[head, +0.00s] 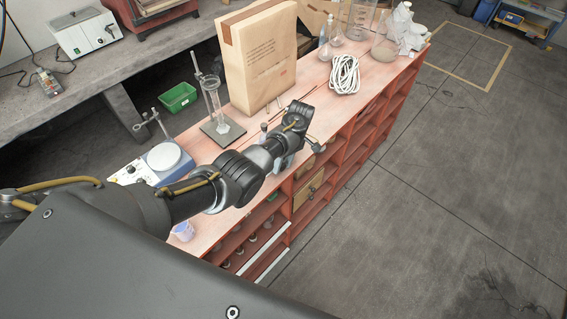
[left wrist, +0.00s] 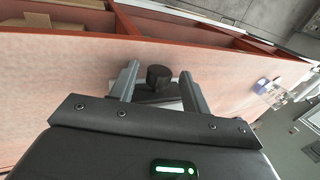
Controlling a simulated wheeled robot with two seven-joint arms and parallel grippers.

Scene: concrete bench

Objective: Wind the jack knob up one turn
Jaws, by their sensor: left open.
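The jack knob (left wrist: 159,75) is a short black cylinder, seen in the left wrist view between the two grey fingers of my left gripper (left wrist: 159,88). The fingers stand open, one on each side of it, with a visible gap on both sides. Below the knob a dark and pale part of the jack (left wrist: 158,97) shows, partly hidden by my gripper. In the head view my left gripper (head: 296,122) is over the front edge of the red bench, and my arm hides the knob. My right gripper is in neither view.
On the bench (head: 221,165), a large tan box (head: 262,65) stands behind my gripper. A stand with a glass cylinder (head: 214,104), a white-topped device (head: 163,157), a coiled white rope (head: 345,75) and flasks (head: 383,50) are nearby. The floor (head: 430,200) to the right is clear.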

